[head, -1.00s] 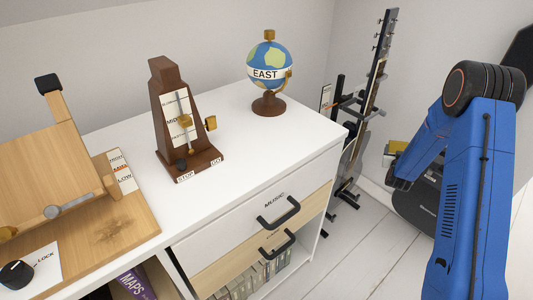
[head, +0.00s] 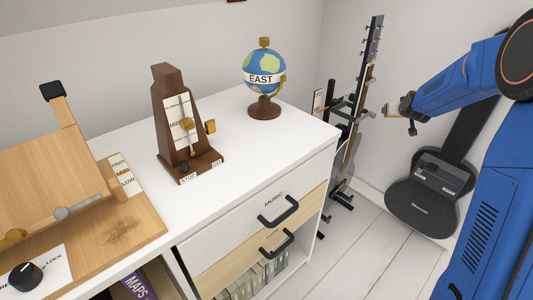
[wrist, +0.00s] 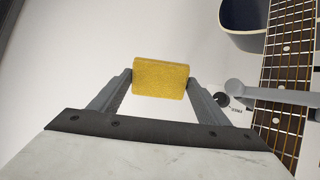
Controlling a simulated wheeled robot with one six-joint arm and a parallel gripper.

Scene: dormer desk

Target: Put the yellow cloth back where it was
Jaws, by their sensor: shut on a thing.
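The yellow cloth (wrist: 160,78) is a small folded pad held between the two fingertips of my gripper (wrist: 160,84) in the wrist view. In the head view the cloth (head: 405,106) shows small at the end of my arm. My gripper (head: 410,117) is raised in the air, just right of the guitar stand's upper part. The gripper is shut on the cloth. The cloth appears clear of any surface. The place where it was before cannot be told from these frames.
A guitar (head: 355,135) stands upright on a dark stand (head: 331,100); its neck (wrist: 292,70) is close right in the wrist view. A black guitar case (head: 425,205) leans on the wall. The white cabinet (head: 250,160) bears a globe (head: 264,75) and a metronome (head: 175,120).

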